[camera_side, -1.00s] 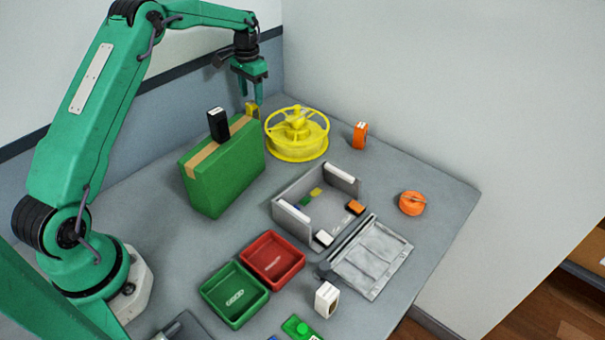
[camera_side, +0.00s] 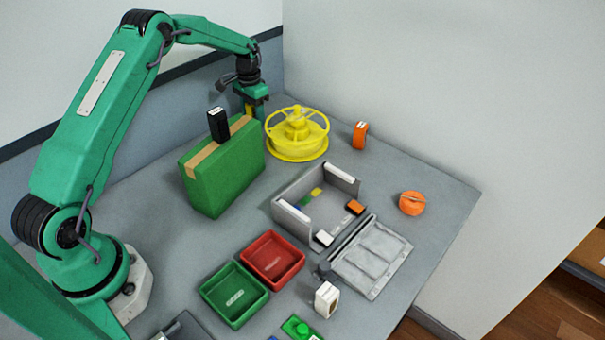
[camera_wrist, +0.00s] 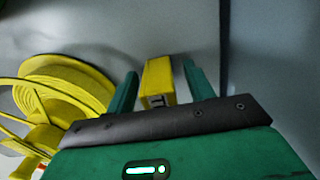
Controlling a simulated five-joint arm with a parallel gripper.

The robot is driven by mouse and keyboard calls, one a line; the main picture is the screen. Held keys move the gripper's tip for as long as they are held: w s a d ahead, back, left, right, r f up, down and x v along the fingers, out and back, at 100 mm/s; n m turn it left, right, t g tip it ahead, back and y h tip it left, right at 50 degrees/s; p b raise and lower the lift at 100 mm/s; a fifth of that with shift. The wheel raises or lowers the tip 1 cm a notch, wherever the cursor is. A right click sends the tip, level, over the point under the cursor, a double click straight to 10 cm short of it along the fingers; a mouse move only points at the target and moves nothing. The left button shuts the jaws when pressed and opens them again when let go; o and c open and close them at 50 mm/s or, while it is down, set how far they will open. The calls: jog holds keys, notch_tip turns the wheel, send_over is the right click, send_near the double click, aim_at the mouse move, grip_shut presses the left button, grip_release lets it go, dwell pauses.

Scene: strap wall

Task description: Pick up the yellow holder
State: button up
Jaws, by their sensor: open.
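The yellow holder (camera_wrist: 158,80) is a small upright block with a dark mark on its near end. In the wrist view it stands between the two green fingers of my gripper (camera_wrist: 160,88), with a narrow gap showing on each side. In the side view my gripper (camera_side: 256,108) is low behind the green box, and a bit of the yellow holder (camera_side: 254,102) shows between its fingers. The fingers are open around the holder. The holder's lower part is hidden behind the box.
A yellow spool (camera_side: 297,140) stands close to the right of my gripper. The green box (camera_side: 222,172) with a black holder (camera_side: 218,125) on top stands in front. A grey open case (camera_side: 345,182), a red tray (camera_side: 255,262) and a green tray (camera_side: 215,300) lie nearer the front.

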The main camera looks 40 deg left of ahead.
jog(key=shift+f, duration=0.15)
dwell(0.3)
jog(key=c, duration=1.1)
jog(key=shift+r, duration=0.6)
jog(key=r, duration=0.3)
jog(key=shift+d+r, duration=0.15)
jog(key=shift+d, duration=0.05)
jog(key=d+r, duration=0.2)
jog(key=d, duration=0.1)
jog(key=s+d+r, duration=0.1)
jog(key=d+r, duration=0.1)
jog(key=d, duration=0.2)
jog(key=s+d+r, duration=0.1)
jog(key=d+r, duration=0.1)
jog(key=d, duration=0.2)
jog(key=shift+s+r, duration=0.15)
jog(key=shift+r, duration=0.1)
